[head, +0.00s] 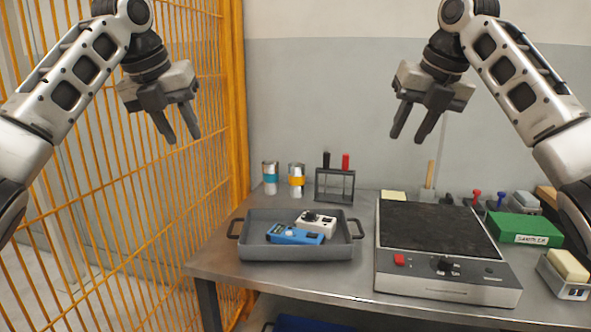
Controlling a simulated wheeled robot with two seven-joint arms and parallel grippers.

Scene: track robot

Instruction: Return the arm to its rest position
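My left gripper (183,138) hangs in the air at the upper left, in front of the yellow mesh fence. Its two fingers point down with a gap between them and nothing in it. My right gripper (408,138) hangs at about the same height at the upper right, in front of the grey wall. Its fingers also point down, apart and empty. Both arms are raised and bent, well above the metal workbench (345,278), and touch nothing on it.
A grey tray (270,254) holds a blue device (294,235) and a white device (316,222). A dark-topped machine (447,285) stands beside it. Two cans (270,178) and a small rack (334,186) stand behind. A green box (523,230) is at right. The yellow fence (205,200) borders the left.

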